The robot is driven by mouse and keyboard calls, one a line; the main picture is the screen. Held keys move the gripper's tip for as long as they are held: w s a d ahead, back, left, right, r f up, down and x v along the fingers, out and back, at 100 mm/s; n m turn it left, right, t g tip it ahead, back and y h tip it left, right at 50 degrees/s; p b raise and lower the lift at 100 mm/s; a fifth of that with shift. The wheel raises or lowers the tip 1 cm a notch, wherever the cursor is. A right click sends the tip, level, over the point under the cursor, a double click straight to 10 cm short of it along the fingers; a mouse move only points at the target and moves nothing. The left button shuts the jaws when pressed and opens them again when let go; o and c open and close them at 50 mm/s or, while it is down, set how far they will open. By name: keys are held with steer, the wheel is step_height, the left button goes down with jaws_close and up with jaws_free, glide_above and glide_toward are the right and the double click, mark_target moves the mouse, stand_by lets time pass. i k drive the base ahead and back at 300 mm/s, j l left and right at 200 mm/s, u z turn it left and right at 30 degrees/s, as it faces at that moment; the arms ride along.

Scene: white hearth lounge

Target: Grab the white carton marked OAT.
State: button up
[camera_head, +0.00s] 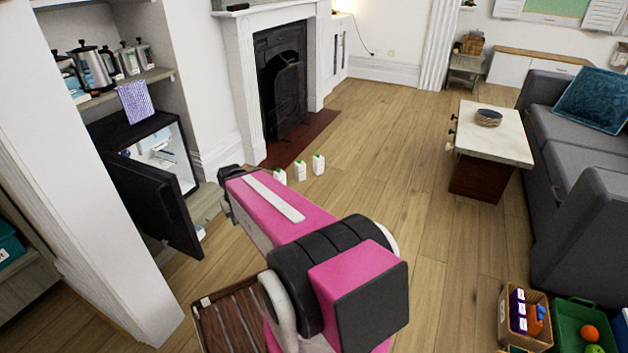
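Three small white cartons with green tops stand upright in a row on the wooden floor, by the edge of the dark red hearth: a left carton (281,176), a middle carton (300,171) and a right carton (318,165). Their markings are too small to read, so I cannot tell which is marked OAT. My pink arm reaches forward from the lower middle, and its dark far end is left of the cartons and apart from them in the picture. I cannot make out my gripper's fingers or anything held.
A small black fridge (147,195) stands open at left, with pale items inside and its door swung out. Shelves with metal jugs (92,68) are above it. A low table (497,135) and grey sofa (565,140) are at right. The middle floor is clear.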

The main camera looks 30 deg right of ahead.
mark_target(280, 175)
steer(key=z, duration=0.7)
steer(key=i+z, duration=0.25)
steer(key=i, duration=0.15)
steer(key=i+j+z, duration=0.25)
steer(key=i, duration=0.15)
steer(key=i+l, duration=0.05)
steer(key=l, duration=0.05)
